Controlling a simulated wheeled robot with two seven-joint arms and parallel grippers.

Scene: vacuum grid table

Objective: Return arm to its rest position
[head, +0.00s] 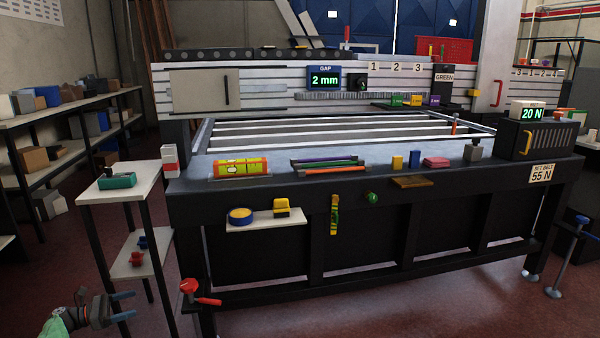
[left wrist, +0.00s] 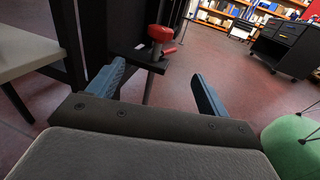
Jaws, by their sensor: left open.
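My left gripper (head: 123,306) is low at the bottom left in the head view, in front of the small side table. Its two blue-grey fingers are apart, with nothing between them. In the left wrist view the spread fingers (left wrist: 157,88) frame open floor, and a red knob (left wrist: 161,33) on a bracket lies beyond them. That red-handled clamp (head: 189,286) also shows in the head view, right of my gripper and apart from it. My right gripper is not in view.
A white side table (head: 118,192) with a lower shelf stands just behind my left gripper. The dark vacuum grid table (head: 290,190) fills the middle, holding a level (head: 241,168) and coloured rods (head: 327,163). Red floor (head: 400,315) is clear in front.

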